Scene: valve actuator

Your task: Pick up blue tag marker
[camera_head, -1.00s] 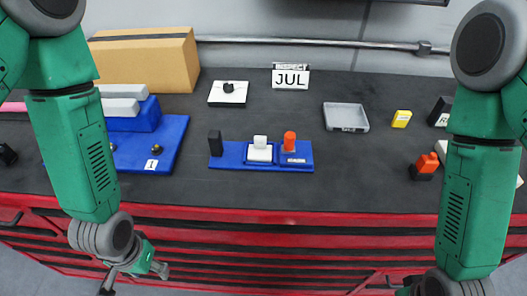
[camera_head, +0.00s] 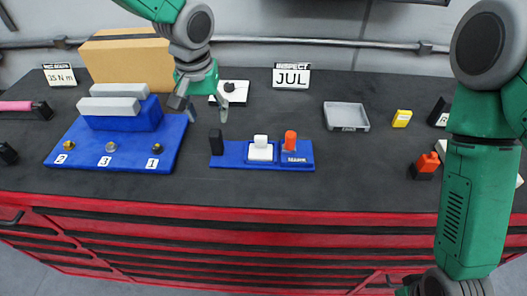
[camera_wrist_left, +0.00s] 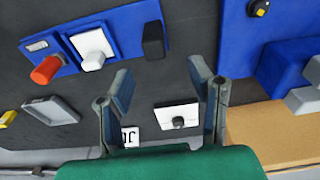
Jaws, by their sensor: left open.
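A blue holder (camera_head: 230,163) stands mid-table, with a black upright piece (camera_head: 216,142), a white piece (camera_head: 261,149) and an orange-topped piece (camera_head: 290,141) on it. I cannot tell for sure which of these is the blue tag marker. The holder also shows at the upper left of the left wrist view (camera_wrist_left: 128,28). My left gripper (camera_head: 203,110) is open and empty, above the table behind and left of the holder. In the left wrist view its two fingers (camera_wrist_left: 160,75) are spread, with the black piece just beyond them. My right gripper is out of the picture.
A blue stand (camera_head: 85,150) with numbered knobs and grey bars is to the left, a cardboard box (camera_head: 120,60) behind it. A white plate with a black knob (camera_head: 236,93), a JUL sign (camera_head: 291,78) and a grey tray (camera_head: 346,117) stand farther back. The front middle is clear.

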